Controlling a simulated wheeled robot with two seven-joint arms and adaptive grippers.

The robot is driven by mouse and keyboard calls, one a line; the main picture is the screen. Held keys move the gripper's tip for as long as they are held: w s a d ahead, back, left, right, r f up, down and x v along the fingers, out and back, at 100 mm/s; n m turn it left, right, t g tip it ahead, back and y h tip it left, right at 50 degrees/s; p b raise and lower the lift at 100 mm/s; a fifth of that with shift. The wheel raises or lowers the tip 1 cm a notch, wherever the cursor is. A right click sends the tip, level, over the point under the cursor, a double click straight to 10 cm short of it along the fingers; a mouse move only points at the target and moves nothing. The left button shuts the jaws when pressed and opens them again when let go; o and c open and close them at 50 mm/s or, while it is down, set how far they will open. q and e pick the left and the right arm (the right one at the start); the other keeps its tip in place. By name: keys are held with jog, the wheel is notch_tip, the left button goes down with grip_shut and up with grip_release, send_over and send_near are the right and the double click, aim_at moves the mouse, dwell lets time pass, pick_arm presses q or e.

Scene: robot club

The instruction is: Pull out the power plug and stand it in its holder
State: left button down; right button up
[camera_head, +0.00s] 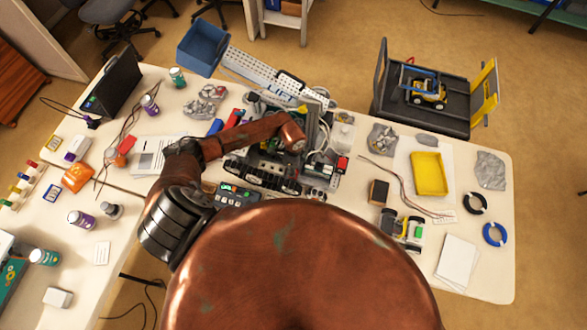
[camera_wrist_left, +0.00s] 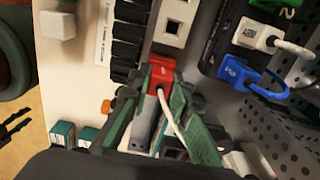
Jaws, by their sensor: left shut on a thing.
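In the left wrist view my left gripper (camera_wrist_left: 160,84) has its green fingers closed on a red plug (camera_wrist_left: 161,73) with a white cable (camera_wrist_left: 169,112) running back between the fingers. Directly beyond the red plug is a white block with dark square openings (camera_wrist_left: 172,40); I cannot tell whether the plug touches it. A white plug (camera_wrist_left: 250,34) and a blue plug (camera_wrist_left: 233,73) sit to the right in a dark strip. In the head view my left arm (camera_head: 250,138) reaches over the machine in the table's middle, and its fingers and the red plug are hidden there. My right gripper is not in view.
A perforated grey metal part (camera_wrist_left: 283,112) stands right of the plugs in the wrist view. In the head view, a blue bin (camera_head: 202,48) stands behind the machine, a yellow tray (camera_head: 429,174) lies right, and a black case (camera_head: 112,84) stands left. Loose cables cross the table.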

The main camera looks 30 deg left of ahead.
pick_arm(q)
jog(key=c, duration=1.7)
grip_release()
jog(key=shift+r, duration=0.1)
jog(key=shift+r+p, duration=3.1)
jog(key=shift+r, duration=0.3)
